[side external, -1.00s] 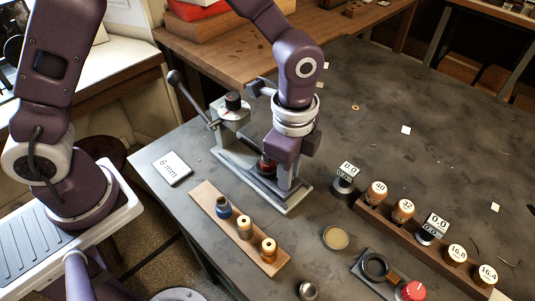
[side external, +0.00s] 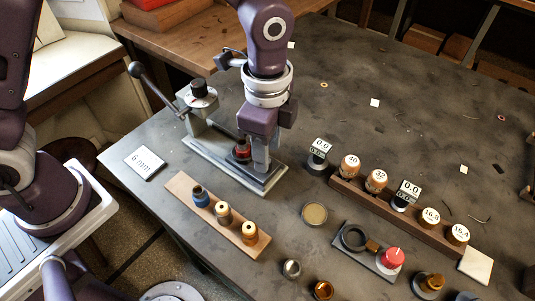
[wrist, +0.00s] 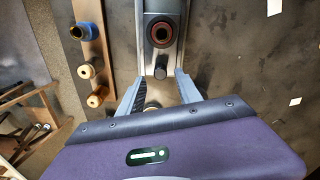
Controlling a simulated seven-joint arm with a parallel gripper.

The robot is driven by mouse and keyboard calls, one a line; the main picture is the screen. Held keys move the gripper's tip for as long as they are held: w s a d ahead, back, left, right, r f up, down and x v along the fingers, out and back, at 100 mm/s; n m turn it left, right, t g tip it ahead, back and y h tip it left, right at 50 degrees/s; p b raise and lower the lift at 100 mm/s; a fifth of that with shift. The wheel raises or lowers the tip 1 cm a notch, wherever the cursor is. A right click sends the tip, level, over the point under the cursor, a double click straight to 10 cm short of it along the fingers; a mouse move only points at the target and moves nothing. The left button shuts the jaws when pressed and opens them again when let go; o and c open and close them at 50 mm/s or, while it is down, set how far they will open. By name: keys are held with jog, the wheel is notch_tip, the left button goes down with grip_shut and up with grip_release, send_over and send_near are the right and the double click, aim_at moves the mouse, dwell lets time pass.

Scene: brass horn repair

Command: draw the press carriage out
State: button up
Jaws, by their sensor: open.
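The press (side external: 201,96) stands at the table's left, with a lever ending in a dark ball (side external: 136,69). Its pale grey rail (side external: 212,153) runs toward the front right. The carriage on it bears a dark red-brown ring (side external: 242,149), also seen in the wrist view (wrist: 161,33). A dark upright peg (wrist: 161,67) stands on the carriage on my gripper's side of the ring. My gripper (side external: 261,165) points down over the rail's outer end. Its fingers (wrist: 160,74) are open, one on each side of the peg, with gaps visible. Their height against the peg is hard to tell.
A wooden rack (side external: 180,186) with several spools lies in front of the press, near a "6 mm" card (side external: 145,162). A shallow round dish (side external: 315,213) and a long wooden block (side external: 345,188) with labelled pieces lie to the right. The table behind is mostly clear.

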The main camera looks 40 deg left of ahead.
notch_tip(320, 180, up, 4)
jog(key=shift+r, duration=0.25)
jog(key=shift+a+r, duration=0.15)
jog(key=shift+r, duration=0.05)
jog(key=s+a+r+n+t, duration=0.4)
jog(key=s+a+r+n, duration=0.5)
jog(key=a+r, duration=0.35)
jog(key=s+a+f+n+t, duration=0.1)
jog(key=s+a+n, duration=0.4)
jog(key=s+n, duration=0.1)
jog(key=shift+s+f+t, duration=0.2)
jog(key=shift+s+t, duration=0.1)
jog(key=shift+s, duration=0.35)
